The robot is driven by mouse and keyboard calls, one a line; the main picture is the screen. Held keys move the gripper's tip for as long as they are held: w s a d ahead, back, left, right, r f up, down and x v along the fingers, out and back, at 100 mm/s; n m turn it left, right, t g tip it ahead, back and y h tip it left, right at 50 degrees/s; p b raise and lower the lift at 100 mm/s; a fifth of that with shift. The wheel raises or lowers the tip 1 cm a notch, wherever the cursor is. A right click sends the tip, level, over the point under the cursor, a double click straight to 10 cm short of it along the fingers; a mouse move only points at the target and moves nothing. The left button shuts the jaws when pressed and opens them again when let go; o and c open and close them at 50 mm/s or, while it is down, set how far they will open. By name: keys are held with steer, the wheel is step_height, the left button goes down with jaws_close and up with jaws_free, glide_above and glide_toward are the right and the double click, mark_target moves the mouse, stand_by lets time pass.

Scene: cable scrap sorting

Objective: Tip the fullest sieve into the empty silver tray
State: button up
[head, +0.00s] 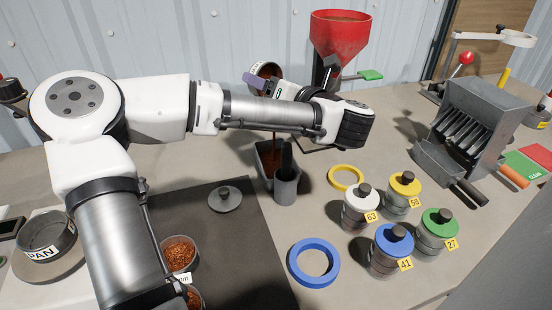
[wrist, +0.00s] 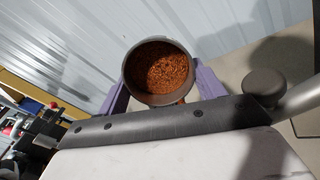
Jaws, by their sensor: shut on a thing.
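My gripper (wrist: 160,88) is shut on a round dark sieve (wrist: 160,46), with one purple finger on each side. The wrist view shows reddish-brown copper granules inside it. In the head view the held sieve (head: 267,69) is raised and tilted at the back, partly hidden by my arm. A reddish stream shows below it, above a small grey-silver tray (head: 262,158). The tray is partly hidden behind a grey cup, and its contents are hard to make out. Two other containers of copper granules (head: 180,253) stand at the lower left, one mostly cut off by my arm.
The grey cup (head: 286,188) with a black handle stands against the tray. A red hopper (head: 341,38) is behind. Several lidded jars (head: 361,208), a blue ring (head: 314,262) and a yellow ring (head: 346,178) lie to the right. A riffle box (head: 482,118) stands far right. The dark mat is mostly clear.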

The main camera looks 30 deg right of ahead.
steer(key=shift+s+r+t+b, duration=0.2)
steer(key=shift+r+t+b, duration=0.55)
steer(key=shift+b, duration=0.2)
steer(key=shift+s+f+t+b, duration=0.15)
steer(key=shift+t+b, duration=0.4)
steer(key=shift+b, duration=0.95)
steer(key=shift+f+b, duration=0.15)
steer(key=shift+b, duration=0.35)
steer(key=shift+d+b, duration=0.1)
steer(key=shift+b, duration=0.55)
steer(key=shift+t+y+b, duration=0.3)
steer(key=shift+t+b, duration=0.1)
steer(key=shift+b, duration=0.65)
steer(key=shift+s+r, duration=0.15)
steer(key=shift+r, duration=0.1)
steer(key=shift+s+t+b, duration=0.15)
steer(key=shift+t+b, duration=0.65)
steer(key=shift+b, duration=0.1)
